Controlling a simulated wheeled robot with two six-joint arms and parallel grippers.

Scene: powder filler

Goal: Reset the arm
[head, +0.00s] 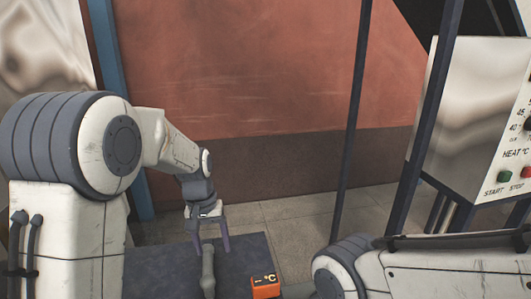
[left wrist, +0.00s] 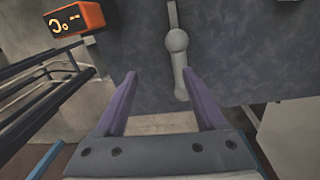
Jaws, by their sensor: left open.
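My left gripper (head: 212,236) hangs over the dark table at the lower middle of the head view, its purple fingers pointing down. In the left wrist view the same gripper (left wrist: 163,88) has its two fingers spread apart with nothing held between them. A grey handle-like piece with a rounded knob (left wrist: 176,41) lies just beyond the fingertips; it also shows in the head view (head: 208,268). My right arm enters the head view at the lower right; its gripper is not in view.
An orange box with a lit display (head: 265,285) sits by the dark table top (head: 240,252); it also shows in the left wrist view (left wrist: 75,19). A metal control panel (head: 490,110) with green and red buttons stands at the right. Dark posts (head: 352,120) rise in between.

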